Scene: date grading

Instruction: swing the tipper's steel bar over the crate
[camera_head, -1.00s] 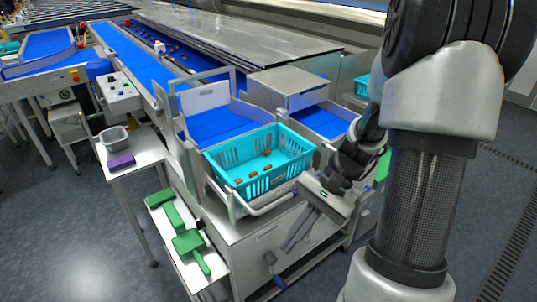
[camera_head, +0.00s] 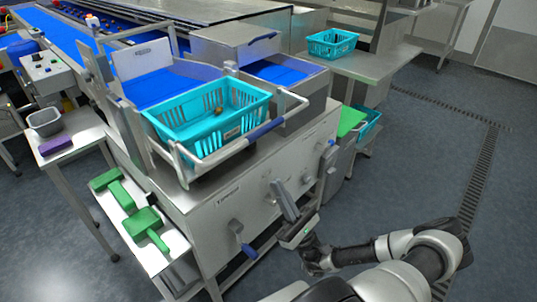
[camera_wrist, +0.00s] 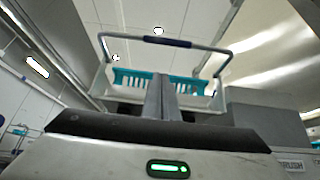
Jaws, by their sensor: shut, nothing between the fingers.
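The teal crate (camera_head: 190,132) sits in the tipper's cradle on the steel cabinet, with a brown date (camera_head: 218,110) visible inside. The tipper's steel bar (camera_head: 217,155), with a blue sleeve (camera_head: 265,131), runs along the near side of the crate, not across its top. My gripper (camera_head: 280,186) is shut and empty, below and in front of the bar, apart from it. In the wrist view, my shut fingers (camera_wrist: 161,100) point up toward the crate (camera_wrist: 135,78); the bar's blue sleeve (camera_wrist: 167,42) arches above them in the picture.
Another teal crate (camera_head: 332,43) stands on a table behind. The floor at right is clear.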

